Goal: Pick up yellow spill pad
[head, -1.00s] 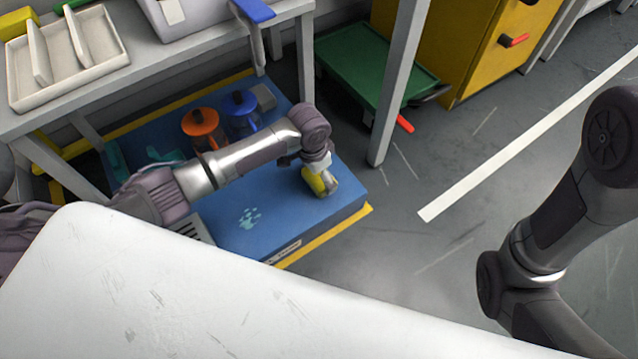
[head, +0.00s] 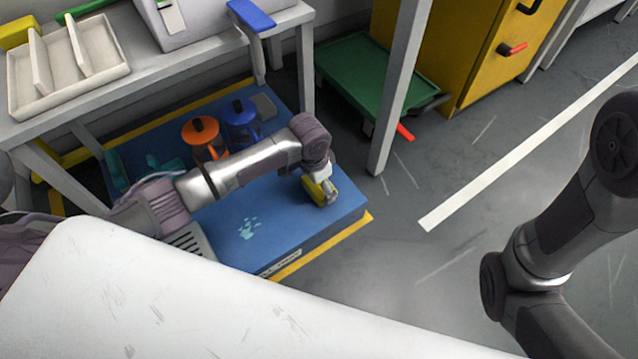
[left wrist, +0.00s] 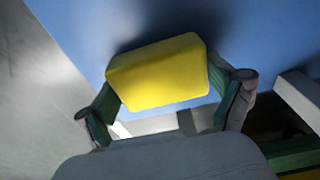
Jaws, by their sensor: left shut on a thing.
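The yellow spill pad (left wrist: 158,72) is a small yellow block held between the two fingers of my left gripper (left wrist: 165,95) in the left wrist view. In the head view the left gripper (head: 321,187) is over the right end of a blue platform (head: 290,220) below the bench. The yellow pad (head: 314,190) shows partly there, with the gripper hiding the rest. A dark shadow lies beside the pad on the blue surface; I cannot tell whether the pad touches it. My right gripper is out of view; only part of that arm shows at the right.
An orange jug (head: 202,136) and a blue jug (head: 240,120) stand at the back of the platform. A table leg (head: 399,90) rises to the right of my gripper. A green cart (head: 375,75) stands behind it. Grey floor at right is open.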

